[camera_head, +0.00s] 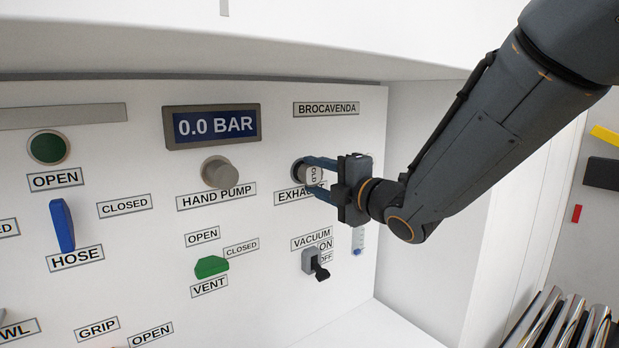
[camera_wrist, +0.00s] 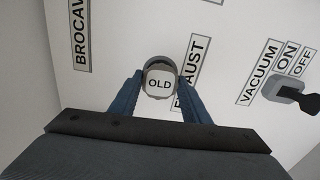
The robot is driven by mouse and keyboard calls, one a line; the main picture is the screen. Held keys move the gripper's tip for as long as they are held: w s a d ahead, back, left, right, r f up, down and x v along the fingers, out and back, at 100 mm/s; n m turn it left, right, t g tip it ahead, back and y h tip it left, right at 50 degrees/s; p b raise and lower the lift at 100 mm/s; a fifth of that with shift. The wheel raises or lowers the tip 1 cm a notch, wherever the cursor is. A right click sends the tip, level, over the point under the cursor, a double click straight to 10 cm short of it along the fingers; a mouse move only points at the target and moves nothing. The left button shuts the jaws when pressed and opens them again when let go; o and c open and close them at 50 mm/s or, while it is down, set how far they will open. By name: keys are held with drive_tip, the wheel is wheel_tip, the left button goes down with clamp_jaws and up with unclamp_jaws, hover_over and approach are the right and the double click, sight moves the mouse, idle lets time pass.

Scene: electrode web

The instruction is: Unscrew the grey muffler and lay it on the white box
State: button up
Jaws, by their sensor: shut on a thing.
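The grey muffler (camera_wrist: 160,84), marked OLD on its end, sits at the EXHAUST port on the white panel. It also shows in the head view (camera_head: 314,175), partly hidden by my gripper. My gripper (camera_head: 318,178) has its blue fingers on both sides of the muffler and is shut on it. In the wrist view the gripper (camera_wrist: 160,92) has one finger at the muffler's left and one at its right. A dark ring shows around the port behind the muffler in the head view. I cannot make out the white box in either view.
The vacuum switch (camera_head: 315,263) sits just below my gripper; it also shows in the wrist view (camera_wrist: 292,94). The hand pump knob (camera_head: 219,172) and green vent handle (camera_head: 211,267) lie to the left. A side wall (camera_head: 430,190) stands right of the panel. Shiny metal cylinders (camera_head: 560,322) are at lower right.

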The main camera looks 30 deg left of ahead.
drive_tip(key=shift+w+n+b, duration=0.1)
drive_tip(key=shift+n+b, duration=2.7)
drive_tip(key=shift+b, duration=1.3)
